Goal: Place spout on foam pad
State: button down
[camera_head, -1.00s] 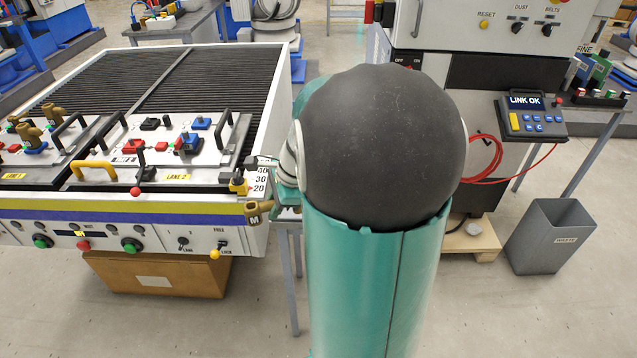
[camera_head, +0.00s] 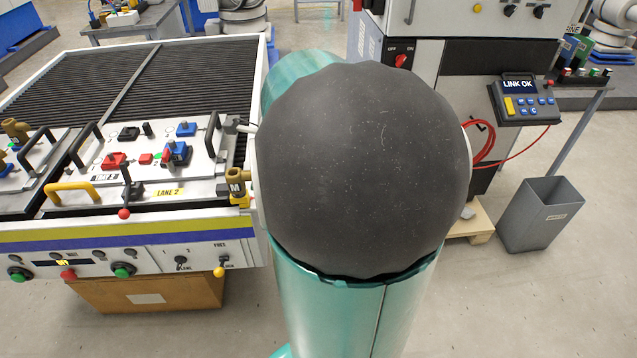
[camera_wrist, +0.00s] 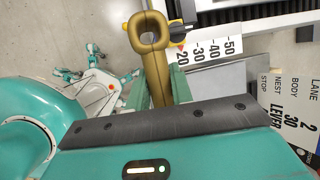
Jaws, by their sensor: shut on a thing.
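The spout, a brass piece with a ring-shaped end, shows in the wrist view (camera_wrist: 152,42) and, marked M, in the head view (camera_head: 238,178). My gripper (camera_wrist: 160,88) is shut on it, with green fingers on both sides of its stem. In the head view the spout is at the right end of the lane 2 tray (camera_head: 205,140), by a yellow block; I cannot tell whether it touches anything. My arm hides most of the gripper there. I cannot make out the foam pad with certainty in either view.
The lane 2 tray carries red, blue and black parts, a yellow handle (camera_head: 82,188), black handles and a red-knobbed lever (camera_head: 125,195). Another brass piece (camera_head: 14,128) stands at far left. A number scale (camera_wrist: 205,50) lies beside the spout. A grey waste bin (camera_head: 540,213) stands right.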

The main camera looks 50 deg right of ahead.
jog(key=shift+w+d+f, duration=0.1)
jog(key=shift+w, duration=0.35)
jog(key=shift+d+f, duration=0.2)
jog(key=shift+d, duration=0.1)
jog(key=s+d+f, duration=0.2)
jog(key=d, duration=0.1)
jog(key=s+d+f, duration=0.2)
jog(key=d+f, duration=0.1)
jog(key=d, duration=0.1)
jog(key=s+d+f, duration=0.3)
jog(key=shift+d+f, duration=0.15)
jog(key=shift+d, duration=0.1)
jog(key=shift+s+d+f, duration=0.1)
jog(key=shift+d+f, duration=0.2)
jog(key=shift+f, duration=0.2)
jog(key=shift+s+d+f, duration=0.1)
jog(key=shift+f, duration=1.55)
jog(key=shift+f, duration=0.1)
jog(key=c, duration=1.2)
grip_release()
jog(key=shift+c, duration=0.2)
